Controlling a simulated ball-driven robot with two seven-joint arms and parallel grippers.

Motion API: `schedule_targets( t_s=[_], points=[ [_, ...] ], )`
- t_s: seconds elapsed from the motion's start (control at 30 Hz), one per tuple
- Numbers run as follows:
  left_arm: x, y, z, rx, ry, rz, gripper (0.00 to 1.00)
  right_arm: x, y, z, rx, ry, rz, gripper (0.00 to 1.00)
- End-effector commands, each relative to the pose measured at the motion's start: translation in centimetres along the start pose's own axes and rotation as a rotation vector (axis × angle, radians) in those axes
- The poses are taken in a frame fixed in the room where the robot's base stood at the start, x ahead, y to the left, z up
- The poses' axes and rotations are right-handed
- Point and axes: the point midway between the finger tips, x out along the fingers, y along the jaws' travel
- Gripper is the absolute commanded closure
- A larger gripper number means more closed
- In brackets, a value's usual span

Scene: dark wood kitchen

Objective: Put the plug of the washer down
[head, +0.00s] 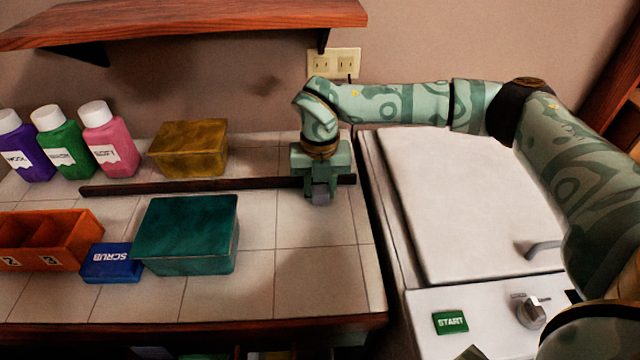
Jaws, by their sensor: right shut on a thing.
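My right gripper (320,188) is over the right end of the tiled counter, pointing down. It is shut on a small grey plug (320,196), which shows between and below the fingers. The gripper hides most of the plug, and I cannot tell whether it touches the tiles. The white washer (470,210) stands right of the counter, with a green START button (450,322) and a round knob (531,312) on its front panel. A wall outlet (333,63) is behind my right arm, with a short dark cord at its lower right. My left gripper is out of view.
A dark strip (250,184) runs along the counter behind a teal box (187,230). A yellow box (188,150), several bottles, a blue SCRUB box (110,263) and an orange divided bin (45,240) stand left. Tiles in front of my gripper are clear. A wooden shelf (180,22) hangs above.

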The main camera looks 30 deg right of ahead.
Motion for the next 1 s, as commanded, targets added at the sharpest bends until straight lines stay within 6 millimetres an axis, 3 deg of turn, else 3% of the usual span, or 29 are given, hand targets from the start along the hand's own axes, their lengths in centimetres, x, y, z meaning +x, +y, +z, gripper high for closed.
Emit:
schedule_targets(
  t_s=[0.1, 0.13, 0.2, 0.57, 0.8, 1.0],
  points=[
    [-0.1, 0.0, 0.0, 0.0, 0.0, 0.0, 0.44, 0.3, 0.0, 0.0, 0.0, 0.0, 0.0, 0.9],
    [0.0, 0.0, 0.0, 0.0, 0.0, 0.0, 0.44, 0.3, 0.0, 0.0, 0.0, 0.0, 0.0, 0.65],
    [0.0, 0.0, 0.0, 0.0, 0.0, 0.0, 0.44, 0.3, 0.0, 0.0, 0.0, 0.0, 0.0, 0.46],
    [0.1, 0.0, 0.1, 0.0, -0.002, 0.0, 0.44, -0.3, 0.0, 0.1, 0.0, -0.001, 0.001, 0.46],
    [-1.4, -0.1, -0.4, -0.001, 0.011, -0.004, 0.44, -5.3, 0.0, 0.0, 0.0, -0.005, 0.003, 0.46],
    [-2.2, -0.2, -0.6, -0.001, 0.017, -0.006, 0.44, -8.0, 0.0, 0.0, 0.0, -0.003, 0.002, 0.46]
  ],
)
